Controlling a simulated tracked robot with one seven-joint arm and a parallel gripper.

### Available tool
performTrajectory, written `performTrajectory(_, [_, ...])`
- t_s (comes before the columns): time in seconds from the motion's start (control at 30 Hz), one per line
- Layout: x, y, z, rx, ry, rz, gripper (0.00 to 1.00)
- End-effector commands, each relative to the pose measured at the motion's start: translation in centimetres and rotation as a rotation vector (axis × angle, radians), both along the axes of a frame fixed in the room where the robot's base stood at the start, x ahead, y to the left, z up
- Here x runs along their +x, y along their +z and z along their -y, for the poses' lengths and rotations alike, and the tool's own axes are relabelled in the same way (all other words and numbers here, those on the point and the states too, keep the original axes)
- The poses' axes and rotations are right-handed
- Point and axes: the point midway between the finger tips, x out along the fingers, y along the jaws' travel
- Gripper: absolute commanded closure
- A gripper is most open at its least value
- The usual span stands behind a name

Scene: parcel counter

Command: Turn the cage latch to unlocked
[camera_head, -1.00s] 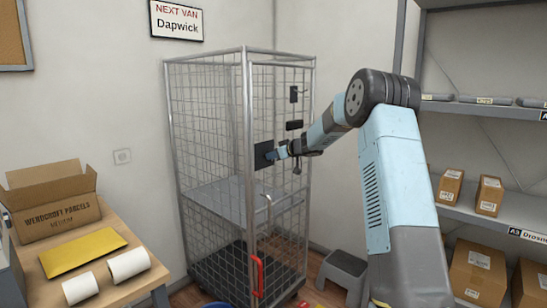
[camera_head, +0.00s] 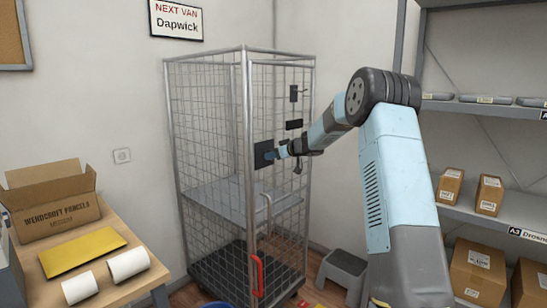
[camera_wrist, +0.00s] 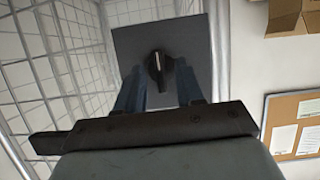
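The cage latch is a dark knob (camera_wrist: 157,70) on a square dark plate (camera_wrist: 125,42). In the wrist view the knob is roughly upright with a slight tilt. The plate (camera_head: 261,150) is on the side of the wire roll cage (camera_head: 249,90) in the head view, where my gripper hides the knob. My gripper (camera_wrist: 159,72) has its two blue fingers apart, one on each side of the knob. A gap shows between fingers and knob, so it looks open around it. My gripper (camera_head: 274,154) is right at the plate in the head view.
Other dark fittings (camera_head: 294,125) are on the cage above the plate. A red handle (camera_head: 257,275) is low on the cage. A grey step stool (camera_head: 344,270) stands to the right. A table with an open box (camera_head: 52,205) is at left, parcel shelves (camera_head: 480,205) at right.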

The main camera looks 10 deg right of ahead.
Motion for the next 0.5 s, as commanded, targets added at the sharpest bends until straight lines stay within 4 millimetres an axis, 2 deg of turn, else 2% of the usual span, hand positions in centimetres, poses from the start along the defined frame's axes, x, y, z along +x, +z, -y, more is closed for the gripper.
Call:
performTrajectory(0.17, [-1.8,1.0,1.4,-0.002,-0.002,0.001,0.63])
performTrajectory(0.5, [-6.8,3.5,5.0,-0.002,-0.004,0.0,0.63])
